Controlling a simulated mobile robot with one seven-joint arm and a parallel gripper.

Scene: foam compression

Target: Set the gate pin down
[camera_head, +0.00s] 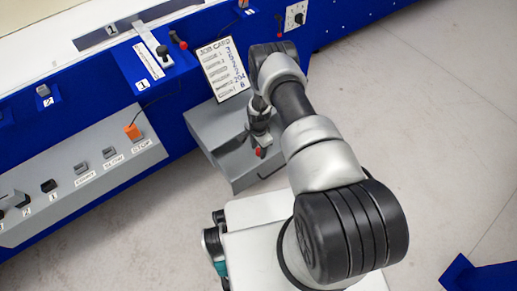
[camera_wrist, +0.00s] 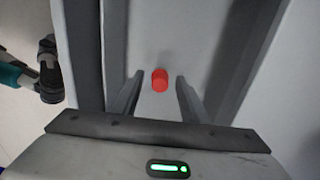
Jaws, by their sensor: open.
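The gate pin appears to be the piece with a red head; in the wrist view its red end (camera_wrist: 160,82) shows between my gripper's fingers (camera_wrist: 159,90). The fingers stand apart on either side of it, with a visible gap. In the head view the red end (camera_head: 259,152) shows just below my gripper (camera_head: 258,138), over the grey box (camera_head: 212,124). The pin's shaft is hidden, and I cannot tell whether the pin rests on the box surface.
A job card (camera_head: 225,68) stands at the back of the grey box. The blue machine (camera_head: 130,90) runs along the left, with a grey button panel (camera_head: 80,185). Other red-tipped parts (camera_head: 178,40) sit on it. Floor (camera_head: 440,110) is clear at the right.

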